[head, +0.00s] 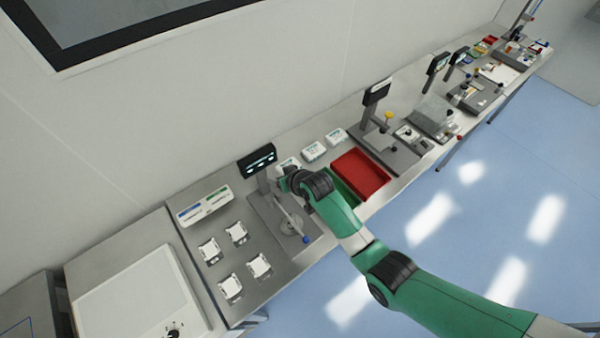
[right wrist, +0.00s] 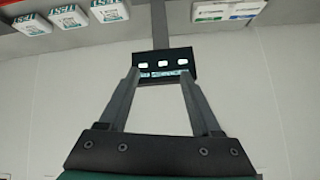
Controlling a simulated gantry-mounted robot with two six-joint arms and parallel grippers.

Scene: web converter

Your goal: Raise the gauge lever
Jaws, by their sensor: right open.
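The gauge (head: 262,190) stands on the bench on a grey base plate, with a dark display head (head: 257,159) on a post. Its lever (head: 291,221) is a pale bar slanting down toward the bench's front edge and ending in a blue knob (head: 305,239). My right gripper (head: 283,184) is over the gauge's right side, beside the post and above the lever; the wrist hides part of it. In the right wrist view, my right gripper (right wrist: 160,72) is open and empty, its fingers pointing toward the display head (right wrist: 163,64). The lever does not show there. My left gripper is not in view.
A red tray (head: 362,174) and several white boxes (head: 314,151) are right of the gauge. A white-green panel (head: 205,206) and several small white-topped fixtures (head: 238,232) are on its left. Other stations line the bench. The floor in front is clear.

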